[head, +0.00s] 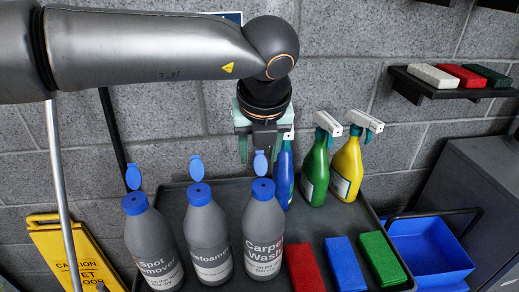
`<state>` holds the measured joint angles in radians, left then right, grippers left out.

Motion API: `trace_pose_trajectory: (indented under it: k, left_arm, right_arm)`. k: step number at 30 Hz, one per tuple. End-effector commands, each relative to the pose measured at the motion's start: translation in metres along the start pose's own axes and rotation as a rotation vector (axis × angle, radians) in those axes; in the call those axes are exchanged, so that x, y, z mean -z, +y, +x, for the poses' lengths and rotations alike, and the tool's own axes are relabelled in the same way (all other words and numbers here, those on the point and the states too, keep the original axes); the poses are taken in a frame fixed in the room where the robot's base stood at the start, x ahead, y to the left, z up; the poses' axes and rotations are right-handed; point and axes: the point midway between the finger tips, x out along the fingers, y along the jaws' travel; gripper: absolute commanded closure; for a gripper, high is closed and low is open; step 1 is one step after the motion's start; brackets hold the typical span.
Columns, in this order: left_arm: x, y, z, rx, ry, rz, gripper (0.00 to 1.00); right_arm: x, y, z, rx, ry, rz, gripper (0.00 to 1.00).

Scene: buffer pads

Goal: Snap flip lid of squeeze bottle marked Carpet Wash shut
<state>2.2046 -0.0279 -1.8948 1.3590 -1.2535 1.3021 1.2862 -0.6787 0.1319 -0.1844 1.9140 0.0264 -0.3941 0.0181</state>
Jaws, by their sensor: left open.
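The Carpet Wash bottle (263,228) is grey with a blue cap and stands upright on the dark tray, rightmost of three similar bottles. Its blue flip lid (260,163) stands up open behind the cap. My left gripper (264,152) points down from above, open, with its fingers to either side of the lid in the picture. I cannot tell whether it touches the lid; it appears to hold nothing. My right gripper is not in view.
The Defoamer bottle (208,240) and Spot Remover bottle (152,245) stand to the left, lids open. Blue, green (316,172) and yellow (347,170) spray bottles stand behind right. Red, blue and green pads lie in front on the tray (225,190). A blue bucket (432,250) is right.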

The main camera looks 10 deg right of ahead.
Motion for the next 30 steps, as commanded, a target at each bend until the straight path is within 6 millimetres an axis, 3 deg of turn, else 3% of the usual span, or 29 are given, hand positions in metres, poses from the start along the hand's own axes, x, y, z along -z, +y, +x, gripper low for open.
trace_pose_trajectory:
  k: [4,17,30]
  left_arm:
    - [0.0003,-0.0002,0.0001,0.000,0.001,0.001,0.51]
    - [0.0003,-0.0002,-0.0003,0.000,0.001,0.001,0.99]
    - [0.0006,-0.0002,0.0004,0.000,-0.003,0.001,1.00]
  right_arm:
    - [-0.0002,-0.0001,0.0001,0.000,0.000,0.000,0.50]
    - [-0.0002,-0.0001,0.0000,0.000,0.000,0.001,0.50]
    - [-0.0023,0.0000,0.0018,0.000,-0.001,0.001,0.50]
